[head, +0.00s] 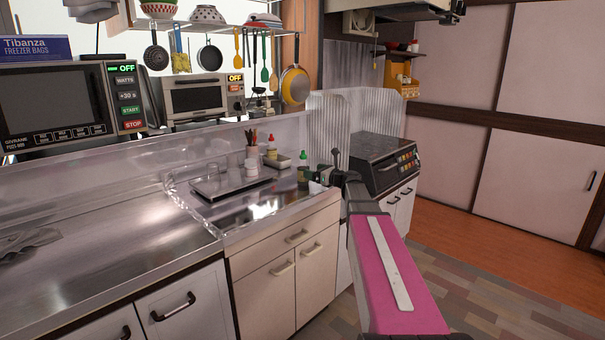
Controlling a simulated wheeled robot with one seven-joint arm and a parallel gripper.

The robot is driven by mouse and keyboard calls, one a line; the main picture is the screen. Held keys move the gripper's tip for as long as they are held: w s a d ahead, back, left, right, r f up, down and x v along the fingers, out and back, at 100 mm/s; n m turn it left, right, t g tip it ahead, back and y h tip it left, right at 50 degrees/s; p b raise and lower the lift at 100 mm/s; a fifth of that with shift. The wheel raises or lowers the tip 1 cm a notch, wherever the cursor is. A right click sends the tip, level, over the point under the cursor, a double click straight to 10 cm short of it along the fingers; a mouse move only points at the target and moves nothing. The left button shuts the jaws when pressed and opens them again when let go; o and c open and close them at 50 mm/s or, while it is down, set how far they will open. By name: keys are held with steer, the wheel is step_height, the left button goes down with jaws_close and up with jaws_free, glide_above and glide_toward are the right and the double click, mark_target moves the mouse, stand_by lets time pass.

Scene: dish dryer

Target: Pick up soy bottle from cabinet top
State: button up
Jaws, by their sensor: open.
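A small bottle with a green cap and dark lower part (303,174) stands upright on the metal cabinet top (258,205), close to its right side. A pale bottle with a red cap (271,149) stands farther back. I cannot tell from the labels which one is the soy bottle. My gripper (322,174) is open, just right of the green-capped bottle. It looks empty. The fingertips are small and dark here, and I cannot tell whether they touch the bottle.
A tray with glasses (230,185), a white cup (252,167) and a utensil holder (252,151) stand left of the bottles. A corrugated splash guard (325,122) and a stove (384,160) are behind and right of my gripper.

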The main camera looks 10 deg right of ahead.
mark_target(303, 168)
steer(key=shift+s+a+x, duration=0.15)
steer(key=shift+x, duration=1.3)
steer(key=shift+s+a+x, duration=0.1)
steer(key=shift+a+x, duration=0.05)
steer(key=shift+x, duration=1.3)
steer(key=c, duration=1.1)
